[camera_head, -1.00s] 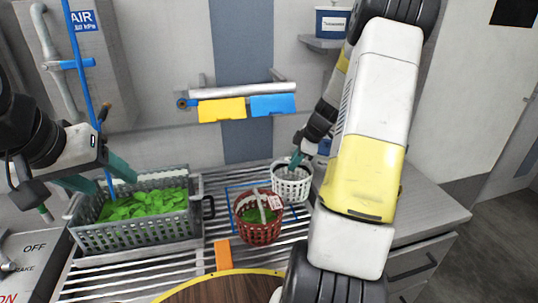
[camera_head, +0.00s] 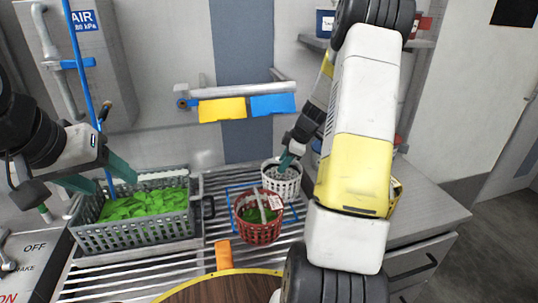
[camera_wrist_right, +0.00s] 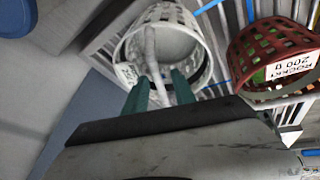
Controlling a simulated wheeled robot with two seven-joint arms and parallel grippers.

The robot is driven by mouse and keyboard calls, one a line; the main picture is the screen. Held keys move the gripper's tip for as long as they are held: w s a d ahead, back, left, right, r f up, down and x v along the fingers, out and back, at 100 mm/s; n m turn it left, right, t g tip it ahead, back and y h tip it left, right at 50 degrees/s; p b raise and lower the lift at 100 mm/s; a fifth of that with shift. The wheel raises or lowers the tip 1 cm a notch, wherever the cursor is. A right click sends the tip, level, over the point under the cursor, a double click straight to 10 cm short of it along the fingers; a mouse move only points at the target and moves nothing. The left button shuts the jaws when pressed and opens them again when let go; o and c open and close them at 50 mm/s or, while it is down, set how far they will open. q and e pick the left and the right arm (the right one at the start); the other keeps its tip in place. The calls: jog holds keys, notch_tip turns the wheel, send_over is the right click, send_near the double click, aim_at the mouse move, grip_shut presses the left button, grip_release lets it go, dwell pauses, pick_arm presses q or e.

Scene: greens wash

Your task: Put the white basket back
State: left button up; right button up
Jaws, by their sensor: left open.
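The white basket (camera_head: 281,186) is upright at the back of the slatted rack, behind and right of the red basket. My right gripper (camera_head: 287,161) is over it, fingers pointing down. In the right wrist view the white basket (camera_wrist_right: 200,45) has its handle between the two green fingers of my right gripper (camera_wrist_right: 160,82), which look shut on it. I cannot tell whether its base touches the rack. My left gripper (camera_head: 95,178) is open and empty above the grey crate's left part.
The red basket (camera_head: 258,230) with greens and a label stands inside a blue outline. The grey crate (camera_head: 140,236) of green leaves is at left. An orange block (camera_head: 223,255) lies in front. A grey counter (camera_head: 425,208) is at right.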

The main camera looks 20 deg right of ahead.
jog(key=v, duration=1.2)
jog(key=s+a+r+m, duration=0.3)
jog(key=s+a+r, duration=0.1)
jog(key=a+r, duration=0.3)
jog(key=s+a+r+m+t, duration=0.1)
jog(key=s+a+r+m, duration=0.2)
jog(key=s, duration=0.7)
jog(key=s+a+r+m+t+h, duration=0.1)
jog(key=s+a+r+m, duration=0.1)
jog(key=s+a+m, duration=0.4)
jog(key=s+a, duration=0.2)
jog(key=s, duration=0.1)
jog(key=shift+s+a+r+m, duration=0.25)
jog(key=shift+s+r+m, duration=0.05)
jog(key=shift+s+r, duration=0.1)
